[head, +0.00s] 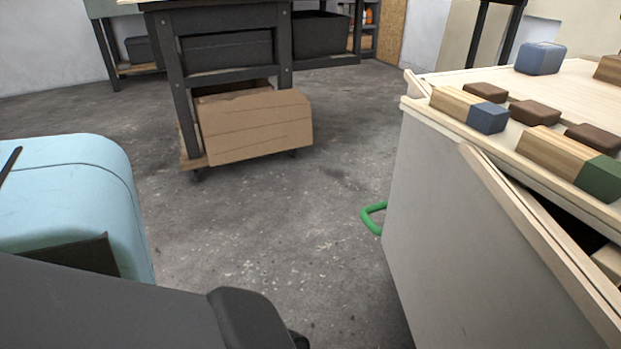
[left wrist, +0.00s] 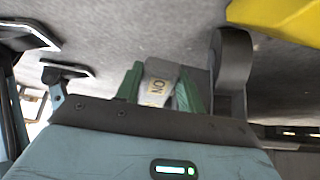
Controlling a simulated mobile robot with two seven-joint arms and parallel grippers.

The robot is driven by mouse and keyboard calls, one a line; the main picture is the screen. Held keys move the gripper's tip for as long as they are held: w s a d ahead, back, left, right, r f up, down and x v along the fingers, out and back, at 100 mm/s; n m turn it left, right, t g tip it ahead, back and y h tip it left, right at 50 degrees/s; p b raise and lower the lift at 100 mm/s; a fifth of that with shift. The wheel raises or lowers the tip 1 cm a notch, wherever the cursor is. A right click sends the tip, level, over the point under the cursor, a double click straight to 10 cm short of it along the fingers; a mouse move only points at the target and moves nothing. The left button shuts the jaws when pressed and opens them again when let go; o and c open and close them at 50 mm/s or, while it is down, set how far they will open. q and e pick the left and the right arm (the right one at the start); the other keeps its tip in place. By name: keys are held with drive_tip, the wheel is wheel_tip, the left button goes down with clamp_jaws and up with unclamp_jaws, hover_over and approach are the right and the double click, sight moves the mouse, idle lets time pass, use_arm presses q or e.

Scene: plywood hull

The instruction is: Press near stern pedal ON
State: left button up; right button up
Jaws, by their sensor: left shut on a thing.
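In the head view a dark arm link of mine crosses the bottom left, but the gripper is out of sight. My right gripper is in neither view. No pedal can be made out in the head view.
A pale bench (head: 440,230) with several wooden blocks stands at the right. A green bar (head: 372,217) juts from its side near the floor. A dark cart with a cardboard box (head: 255,127) stands ahead. Concrete floor between is clear. A yellow part (left wrist: 280,18) shows in the left wrist view.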

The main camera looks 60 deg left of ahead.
use_arm(q)
drive_tip(key=o, duration=1)
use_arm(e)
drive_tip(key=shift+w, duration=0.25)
use_arm(q)
drive_tip(key=shift+a+r, duration=0.35)
drive_tip(key=shift+r, duration=0.05)
drive_tip(key=p+v, duration=0.3)
drive_tip(key=v, duration=0.3)
drive_tip(key=shift+a+r, duration=0.2)
drive_tip(key=shift+r, duration=0.1)
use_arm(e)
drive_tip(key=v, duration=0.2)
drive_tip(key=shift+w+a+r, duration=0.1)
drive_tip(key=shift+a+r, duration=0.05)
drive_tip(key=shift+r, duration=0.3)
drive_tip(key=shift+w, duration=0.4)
